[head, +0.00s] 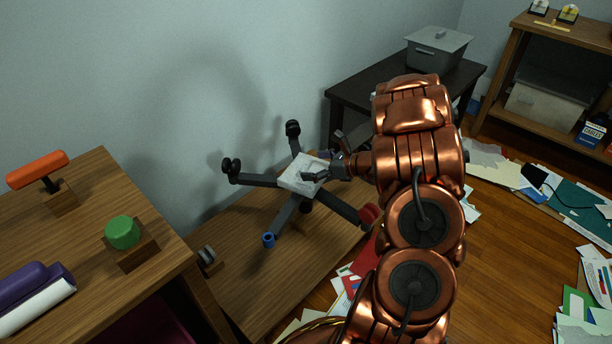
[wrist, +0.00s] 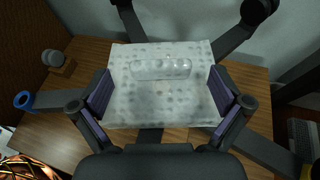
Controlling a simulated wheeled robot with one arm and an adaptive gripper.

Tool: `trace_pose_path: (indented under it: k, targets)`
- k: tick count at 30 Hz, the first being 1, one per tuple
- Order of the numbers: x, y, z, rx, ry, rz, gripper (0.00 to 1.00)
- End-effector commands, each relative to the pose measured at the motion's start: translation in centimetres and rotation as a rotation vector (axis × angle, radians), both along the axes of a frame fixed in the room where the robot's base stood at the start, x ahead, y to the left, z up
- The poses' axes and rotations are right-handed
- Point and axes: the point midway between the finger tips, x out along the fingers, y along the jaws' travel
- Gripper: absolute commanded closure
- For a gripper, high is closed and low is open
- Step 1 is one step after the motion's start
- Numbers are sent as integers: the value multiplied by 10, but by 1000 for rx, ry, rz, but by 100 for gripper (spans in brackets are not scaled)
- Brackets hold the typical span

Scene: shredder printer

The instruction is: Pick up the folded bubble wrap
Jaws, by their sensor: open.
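The folded bubble wrap (head: 300,174) is a whitish, square, bumpy packet lying on the hub of a dark star-shaped chair base (head: 342,207). In the wrist view the bubble wrap (wrist: 160,105) fills the middle, with a clear rounded roll or fold on its top. My gripper (head: 325,165) is at the packet in the head view, partly hidden by my copper arm. In the wrist view my gripper (wrist: 162,82) is open, with one purple-padded finger at the packet's left edge and one at its right edge. I cannot tell whether the pads touch it.
The chair base's legs spread around the packet over a low wooden bench (head: 308,250). A blue ring (head: 268,240) is on one leg end. A wooden cabinet (head: 120,190) with colored objects stands at left, and a dark table (head: 350,95) behind. Papers litter the floor at right.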

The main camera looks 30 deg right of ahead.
Motion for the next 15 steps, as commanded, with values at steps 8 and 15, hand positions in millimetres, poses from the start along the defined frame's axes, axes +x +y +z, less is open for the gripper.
trace_pose_path:
  k: [8,15]
  targets:
    - [21,11,-12,0,-1,2,0]
    - [25,13,-12,2,-2,1,0]
